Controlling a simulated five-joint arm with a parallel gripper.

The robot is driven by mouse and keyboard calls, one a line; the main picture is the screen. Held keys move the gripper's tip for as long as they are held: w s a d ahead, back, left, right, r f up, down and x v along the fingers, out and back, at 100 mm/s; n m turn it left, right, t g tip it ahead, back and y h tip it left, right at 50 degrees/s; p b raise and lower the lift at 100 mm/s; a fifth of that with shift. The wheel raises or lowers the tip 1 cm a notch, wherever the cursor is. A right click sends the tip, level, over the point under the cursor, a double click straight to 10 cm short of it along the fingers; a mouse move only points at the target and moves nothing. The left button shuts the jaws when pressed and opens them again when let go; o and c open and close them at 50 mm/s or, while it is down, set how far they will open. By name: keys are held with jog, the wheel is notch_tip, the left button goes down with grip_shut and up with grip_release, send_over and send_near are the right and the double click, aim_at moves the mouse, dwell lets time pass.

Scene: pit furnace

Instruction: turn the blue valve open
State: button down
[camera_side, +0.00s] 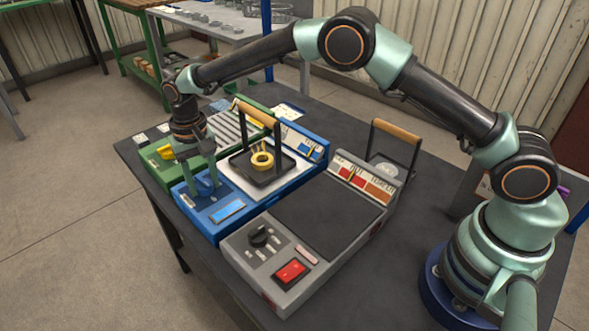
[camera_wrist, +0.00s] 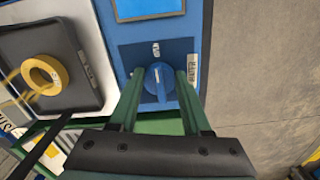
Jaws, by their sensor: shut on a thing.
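The blue valve (camera_wrist: 158,80) is a round knob on the blue panel in the wrist view. Its white pointer line points up toward a small label (camera_wrist: 156,50) above it; a second label (camera_wrist: 193,68) lies to its right. My gripper (camera_side: 203,188) is lowered onto the front of the blue unit (camera_side: 214,228) in the side view. Its two green fingers stand on either side of the knob and are shut on it. In the side view the knob is mostly hidden by the fingers.
On the blue unit a black tray (camera_side: 240,170) with a wooden handle holds a yellow ring (camera_side: 262,160). A green unit (camera_side: 160,172) with a yellow knob stands to the left, a grey unit (camera_side: 240,250) with a black knob and red switch to the right. Bare table (camera_side: 350,280) lies right.

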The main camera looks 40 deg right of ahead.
aim_at(203, 181)
jog(key=shift+r+m, duration=0.1)
jog(key=shift+m, duration=0.3)
jog(key=shift+c, duration=1.8)
grip_release()
notch_tip(203, 181, up, 12)
